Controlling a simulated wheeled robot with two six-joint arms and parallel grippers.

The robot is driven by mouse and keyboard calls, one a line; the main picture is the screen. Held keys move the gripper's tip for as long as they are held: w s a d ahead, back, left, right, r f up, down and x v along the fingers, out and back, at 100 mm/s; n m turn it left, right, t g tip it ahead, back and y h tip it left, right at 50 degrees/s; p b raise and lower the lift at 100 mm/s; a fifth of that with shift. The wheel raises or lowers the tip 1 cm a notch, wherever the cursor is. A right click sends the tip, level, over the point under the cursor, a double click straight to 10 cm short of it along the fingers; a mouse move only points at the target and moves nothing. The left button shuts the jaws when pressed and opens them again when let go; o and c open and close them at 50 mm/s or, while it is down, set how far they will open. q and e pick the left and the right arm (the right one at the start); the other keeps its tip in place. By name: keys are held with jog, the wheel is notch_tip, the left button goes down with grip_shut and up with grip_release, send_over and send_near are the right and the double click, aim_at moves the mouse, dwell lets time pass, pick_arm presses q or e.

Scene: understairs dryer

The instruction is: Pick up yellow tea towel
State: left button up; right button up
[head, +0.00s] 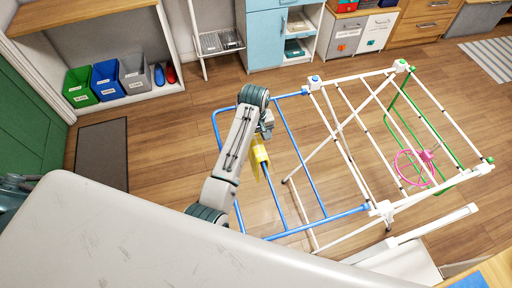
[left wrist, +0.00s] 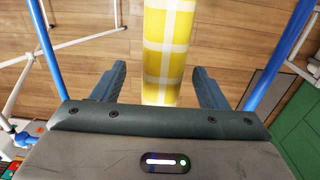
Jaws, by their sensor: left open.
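The yellow tea towel (head: 259,153) hangs over a blue rail of the drying rack (head: 312,190), partly hidden by my left arm. In the left wrist view the towel (left wrist: 167,45) is a yellow and white checked strip. It runs down the middle of the picture between the fingers. My left gripper (head: 266,126) is just above the towel in the head view. In the left wrist view my left gripper (left wrist: 159,70) is open, with one finger on each side of the towel and a gap on both sides. My right gripper is not in view.
The rack's white frame and green end rail spread to the right, with a pink round hanger (head: 413,167) on it. Green, blue and grey bins (head: 106,80) stand on a low shelf at the upper left. A dark mat (head: 102,153) lies on the wooden floor.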

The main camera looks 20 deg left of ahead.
pick_arm(q)
notch_tip(320, 180, down, 2)
jog(key=shift+s+a+f+p, duration=0.1)
jog(key=shift+s+p, duration=0.05)
jog(key=shift+p, duration=0.25)
jog(key=shift+f, duration=0.5)
jog(key=c, duration=1.4)
jog(key=shift+o, duration=0.2)
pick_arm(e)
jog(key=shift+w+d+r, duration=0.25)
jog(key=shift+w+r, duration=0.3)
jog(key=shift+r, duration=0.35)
